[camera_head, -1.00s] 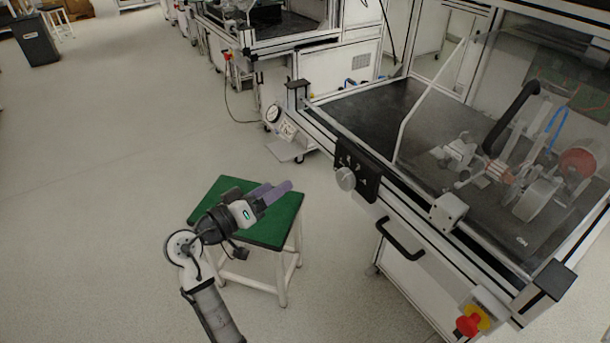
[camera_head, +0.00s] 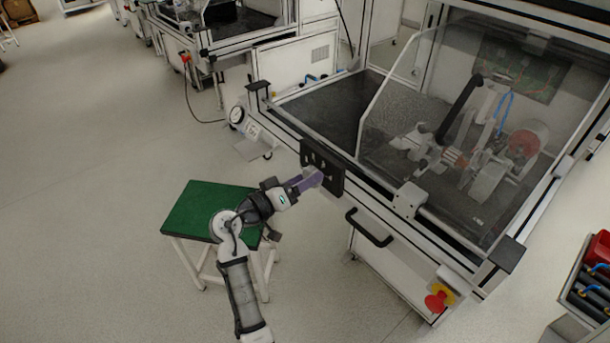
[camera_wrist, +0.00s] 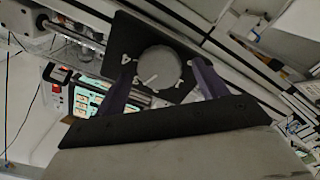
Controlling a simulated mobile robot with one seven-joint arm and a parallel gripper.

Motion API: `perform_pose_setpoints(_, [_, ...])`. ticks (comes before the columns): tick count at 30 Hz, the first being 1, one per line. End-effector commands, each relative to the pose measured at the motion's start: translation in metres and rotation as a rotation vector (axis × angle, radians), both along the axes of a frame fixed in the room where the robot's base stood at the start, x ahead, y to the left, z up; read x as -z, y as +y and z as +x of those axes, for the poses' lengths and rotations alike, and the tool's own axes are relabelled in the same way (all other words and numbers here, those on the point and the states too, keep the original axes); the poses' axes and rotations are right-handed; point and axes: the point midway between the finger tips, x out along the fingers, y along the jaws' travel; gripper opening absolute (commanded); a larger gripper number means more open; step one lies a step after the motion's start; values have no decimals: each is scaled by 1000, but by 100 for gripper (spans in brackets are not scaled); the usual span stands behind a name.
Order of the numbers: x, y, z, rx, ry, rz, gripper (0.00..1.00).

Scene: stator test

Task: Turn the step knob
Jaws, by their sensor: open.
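The step knob (camera_wrist: 160,68) is a round grey dial with a white pointer line on a black panel (camera_wrist: 125,40) with white marks. In the head view the black panel (camera_head: 333,176) is on the front frame of the machine, and the knob is mostly hidden by my fingers. My gripper (camera_head: 312,179) has purple fingers and reaches the front of the panel. In the wrist view the open fingers of my gripper (camera_wrist: 165,75) stand one on each side of the knob. I cannot tell whether they touch it.
A black handle (camera_head: 369,228) and a red emergency button (camera_head: 437,300) are on the machine's front, below and to the right of the panel. A green-topped stool (camera_head: 193,207) stands beneath my arm. The floor at left is clear.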

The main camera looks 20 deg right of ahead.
Motion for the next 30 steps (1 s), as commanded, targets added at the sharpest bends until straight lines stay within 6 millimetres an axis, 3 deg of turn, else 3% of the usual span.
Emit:
perform_pose_setpoints(12, [0, -8, 3, 0, 0, 0, 70])
perform_pose_setpoints(22, [0, -8, 3, 0, 0, 0, 27])
perform_pose_setpoints(30, [3, -8, 3, -1, -28, 10, 27])
